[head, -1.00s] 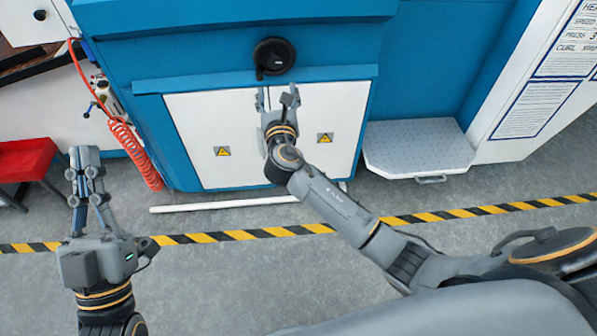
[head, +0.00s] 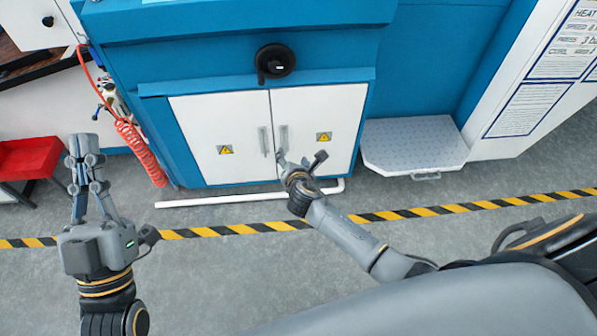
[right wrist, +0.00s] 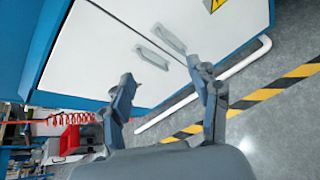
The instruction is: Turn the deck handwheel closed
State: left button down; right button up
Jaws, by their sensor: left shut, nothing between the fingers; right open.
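The deck handwheel (head: 275,62) is a black round wheel with a small crank grip at its lower left. It sits on the blue machine front above the white cabinet doors in the head view. My right gripper (head: 302,158) is open and empty in front of the lower doors, well below the wheel and apart from it. In the right wrist view its open fingers (right wrist: 165,95) show against the doors; the wheel is not in that view. My left gripper (head: 80,140) is shut and empty at the far left, above the floor.
The white cabinet doors (head: 225,122) have two upright handles and warning labels. A red coiled hose (head: 140,150) hangs at the left beside a red stool (head: 30,158). A white pipe (head: 215,201) runs along the floor. A grey step platform (head: 414,143) stands at the right.

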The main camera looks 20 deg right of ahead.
jog(key=s+f, duration=0.1)
jog(key=s+f+m+g, duration=0.1)
jog(key=f, duration=0.1)
jog(key=s+f+m+p, duration=0.1)
jog(key=shift+s+d+f, duration=0.15)
jog(key=shift+d+f, duration=0.05)
jog(key=shift+f, duration=0.05)
